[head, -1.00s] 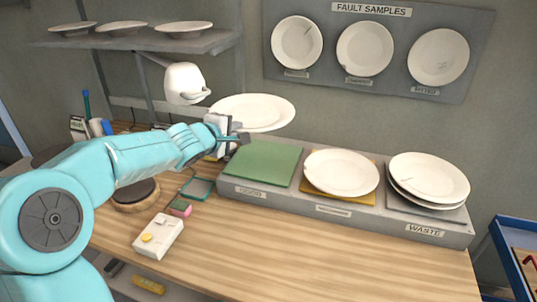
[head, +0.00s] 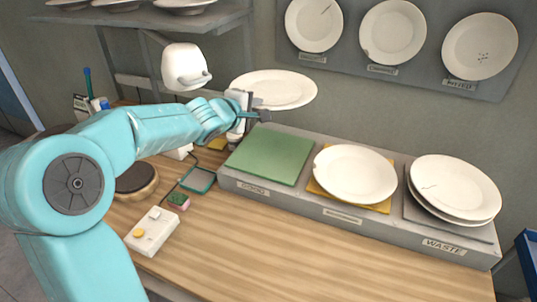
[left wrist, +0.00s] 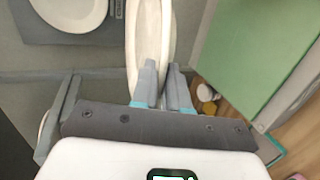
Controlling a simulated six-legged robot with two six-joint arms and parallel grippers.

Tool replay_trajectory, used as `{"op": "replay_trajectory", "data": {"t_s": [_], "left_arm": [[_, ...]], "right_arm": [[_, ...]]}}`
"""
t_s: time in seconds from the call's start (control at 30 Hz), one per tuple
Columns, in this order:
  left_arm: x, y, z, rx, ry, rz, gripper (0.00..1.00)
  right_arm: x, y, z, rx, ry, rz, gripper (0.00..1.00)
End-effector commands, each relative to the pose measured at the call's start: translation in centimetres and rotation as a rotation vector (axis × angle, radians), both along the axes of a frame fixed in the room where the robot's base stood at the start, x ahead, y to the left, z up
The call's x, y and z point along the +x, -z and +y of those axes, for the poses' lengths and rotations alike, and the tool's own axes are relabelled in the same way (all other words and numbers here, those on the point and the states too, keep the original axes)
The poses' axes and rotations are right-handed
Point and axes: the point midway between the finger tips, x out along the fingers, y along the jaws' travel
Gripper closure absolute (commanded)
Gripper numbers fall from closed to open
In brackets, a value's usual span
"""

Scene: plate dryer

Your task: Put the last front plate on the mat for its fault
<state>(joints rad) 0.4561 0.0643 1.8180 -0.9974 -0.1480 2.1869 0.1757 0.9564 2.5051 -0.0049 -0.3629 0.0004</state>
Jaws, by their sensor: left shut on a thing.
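My left gripper (head: 262,115) is shut on the rim of a white plate (head: 275,85), held in the air behind the green mat. In the left wrist view the plate (left wrist: 150,35) is edge-on between the fingers (left wrist: 163,88). I see no clear fault on the part of it that shows. The green mat (head: 268,156) is bare. A plate with a chipped left rim (head: 355,173) lies on the yellow mat (head: 384,207). A stack of plates, the top one cracked (head: 455,185), lies on the grey mat (head: 415,212) labelled WASTE. My right gripper is out of view.
A wall board (head: 420,78) carries three sample plates: cracked, chipped and spotted. A white dryer (head: 185,67) hangs left of the held plate, below a shelf (head: 150,22) with plates. A control box (head: 151,231) stands on the bench. The bench front is clear.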

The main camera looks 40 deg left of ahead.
Motion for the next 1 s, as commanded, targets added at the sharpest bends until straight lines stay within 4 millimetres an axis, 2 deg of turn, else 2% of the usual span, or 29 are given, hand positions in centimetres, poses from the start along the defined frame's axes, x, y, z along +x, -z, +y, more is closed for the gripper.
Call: {"op": "replay_trajectory", "data": {"t_s": [0.03, 0.1, 0.5, 0.63, 0.87, 1.0], "left_arm": [[-0.1, 1.7, 0.0, -0.001, 0.000, -0.003, 1.00], [-0.2, 3.6, -0.1, 0.000, 0.001, -0.004, 1.00], [-0.3, 12.9, -0.1, -0.001, -0.001, -0.004, 1.00], [-0.2, 14.6, -0.1, 0.001, 0.000, -0.004, 1.00], [0.0, 15.8, 0.0, 0.000, 0.000, -0.005, 1.00], [0.1, 18.1, 0.0, 0.000, 0.000, -0.004, 1.00]], "right_arm": [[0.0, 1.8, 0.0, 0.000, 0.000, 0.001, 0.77], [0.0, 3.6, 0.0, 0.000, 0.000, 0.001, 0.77], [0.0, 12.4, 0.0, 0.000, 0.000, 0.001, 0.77], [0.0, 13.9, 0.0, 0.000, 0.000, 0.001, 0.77], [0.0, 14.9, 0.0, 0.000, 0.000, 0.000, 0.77], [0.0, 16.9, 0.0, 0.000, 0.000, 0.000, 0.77]]}}
